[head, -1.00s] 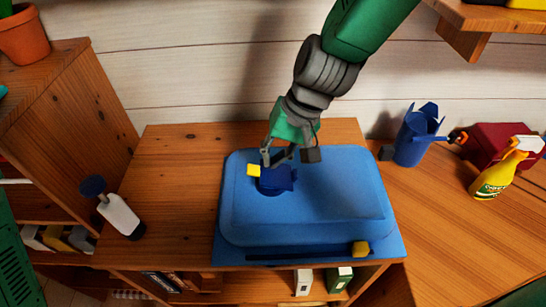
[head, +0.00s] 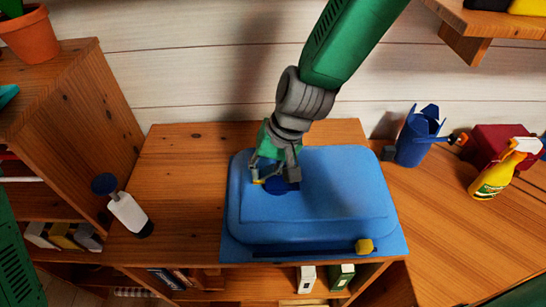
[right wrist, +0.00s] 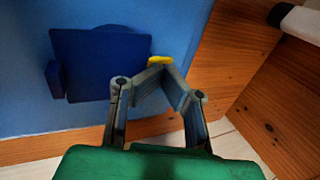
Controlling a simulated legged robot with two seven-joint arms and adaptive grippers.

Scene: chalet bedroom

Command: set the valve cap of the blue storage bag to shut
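The blue storage bag (head: 340,200) lies flat on the wooden cabinet top. Its dark blue valve cap (head: 283,187) is near the bag's left part, partly hidden by my right gripper. In the right wrist view the cap (right wrist: 95,65) shows as a square dark plate with a small block on its left side. A yellow tab (right wrist: 160,60) shows at its right, between the fingertips. My right gripper (right wrist: 165,78) has its fingers drawn together at this tab and looks shut on it. I cannot tell the cap's exact tilt. My left gripper is out of view.
A blue pot (head: 416,138), a red box (head: 488,146) and a yellow spray bottle (head: 497,173) stand at the right. A yellow slider (head: 364,246) sits along the bag's front edge.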

